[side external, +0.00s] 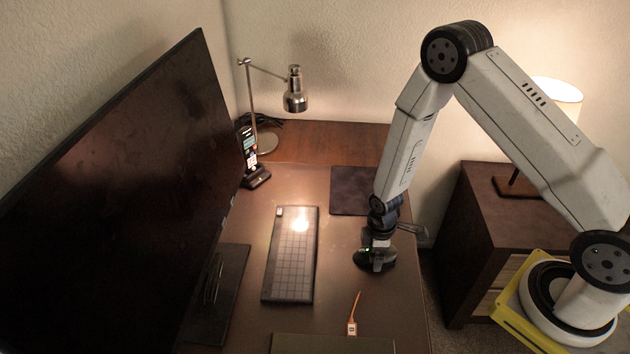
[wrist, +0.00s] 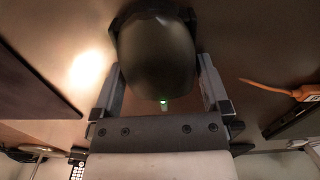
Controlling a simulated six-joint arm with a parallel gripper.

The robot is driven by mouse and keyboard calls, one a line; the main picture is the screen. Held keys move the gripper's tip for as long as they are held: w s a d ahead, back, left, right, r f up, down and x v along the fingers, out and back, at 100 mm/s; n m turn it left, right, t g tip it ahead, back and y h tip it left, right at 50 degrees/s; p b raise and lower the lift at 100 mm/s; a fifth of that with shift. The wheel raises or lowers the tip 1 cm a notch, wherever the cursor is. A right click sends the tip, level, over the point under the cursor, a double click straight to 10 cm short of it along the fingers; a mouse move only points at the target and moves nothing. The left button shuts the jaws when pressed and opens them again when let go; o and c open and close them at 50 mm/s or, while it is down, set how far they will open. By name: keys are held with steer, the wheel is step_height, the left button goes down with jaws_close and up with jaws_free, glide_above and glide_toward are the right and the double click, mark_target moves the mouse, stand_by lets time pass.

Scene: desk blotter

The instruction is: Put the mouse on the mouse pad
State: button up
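The mouse (side external: 378,265) is dark and rounded with a small green light, low at the desk's right side. In the wrist view the mouse (wrist: 155,55) fills the space between my two fingers. My gripper (side external: 372,250) points down over the mouse and hides part of it. In the wrist view my gripper (wrist: 157,80) has one finger at each side of the mouse, very close to it. I cannot tell whether they press on it. The dark mouse pad (side external: 350,190) lies behind the mouse, partly hidden by my arm. It also shows at the left of the wrist view (wrist: 35,85).
A keyboard (side external: 291,255) lies left of the mouse. An orange-corded stick (side external: 352,328) lies in front. A monitor (side external: 120,200), phone on a stand (side external: 250,150) and metal lamp (side external: 294,95) stand at left and back. A nightstand (side external: 490,215) is at right.

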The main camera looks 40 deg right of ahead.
steer(key=c, duration=1)
steer(key=shift+r, duration=0.15)
steer(key=shift+r, duration=4.9)
